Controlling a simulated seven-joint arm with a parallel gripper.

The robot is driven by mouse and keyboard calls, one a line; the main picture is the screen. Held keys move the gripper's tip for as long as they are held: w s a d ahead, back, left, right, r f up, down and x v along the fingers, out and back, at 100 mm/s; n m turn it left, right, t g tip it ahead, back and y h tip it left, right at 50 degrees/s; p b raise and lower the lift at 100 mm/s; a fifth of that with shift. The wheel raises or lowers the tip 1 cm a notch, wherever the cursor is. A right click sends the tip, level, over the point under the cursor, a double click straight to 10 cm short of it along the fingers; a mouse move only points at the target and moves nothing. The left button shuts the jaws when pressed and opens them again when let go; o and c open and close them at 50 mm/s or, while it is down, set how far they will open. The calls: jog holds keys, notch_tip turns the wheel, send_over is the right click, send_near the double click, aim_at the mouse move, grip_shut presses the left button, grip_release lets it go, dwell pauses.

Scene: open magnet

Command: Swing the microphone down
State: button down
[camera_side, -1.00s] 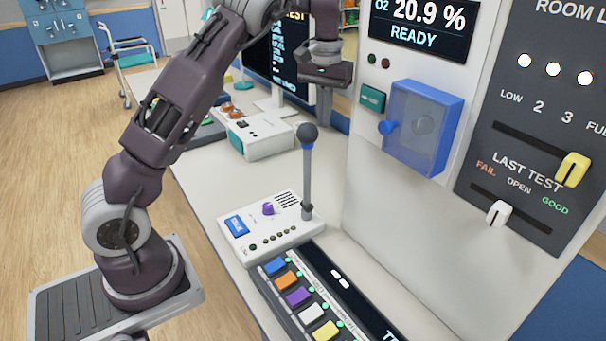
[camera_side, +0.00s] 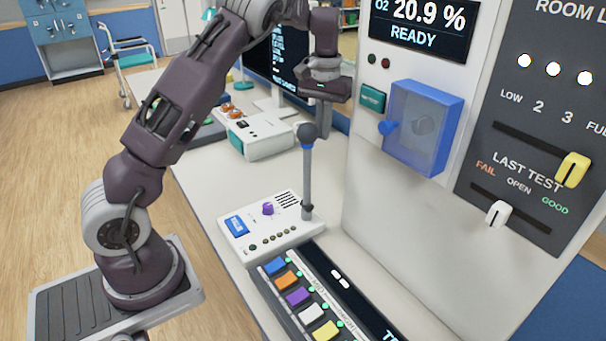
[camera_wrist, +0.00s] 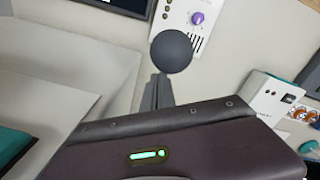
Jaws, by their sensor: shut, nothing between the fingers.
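The microphone (camera_side: 307,175) stands upright on the right end of the white intercom box (camera_side: 282,237). It has a dark round head, a blue collar and a grey stem. My gripper (camera_side: 324,132) is shut and empty, pointing down just behind and to the right of the microphone head in the side view. In the wrist view the microphone head (camera_wrist: 171,51) is a dark ball just beyond my shut fingertips (camera_wrist: 160,82). I cannot tell whether they touch. The stem is hidden in the wrist view. Part of the box (camera_wrist: 190,18) shows with its purple knob.
A row of coloured keys (camera_side: 300,297) lies in front of the intercom box. A tall panel with a blue clear cover (camera_side: 425,125) stands to the right. A white device (camera_side: 255,135) and a monitor (camera_side: 290,55) stand behind.

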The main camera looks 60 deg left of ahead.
aim_at(304, 137)
jog(key=shift+f, duration=0.1)
jog(key=shift+s+f, duration=0.15)
jog(key=shift+s, duration=1.2)
jog(key=shift+s+f, duration=0.15)
jog(key=shift+s, duration=1.3)
jog(key=s, duration=0.1)
jog(key=s+f, duration=0.1)
jog(key=s, duration=0.1)
jog(key=s+f, duration=0.1)
jog(key=shift+s, duration=0.4)
jog(key=s+f, duration=0.1)
jog(key=s, duration=0.1)
jog(key=s+f, duration=0.2)
jog(key=shift+s, duration=0.15)
dwell(0.4)
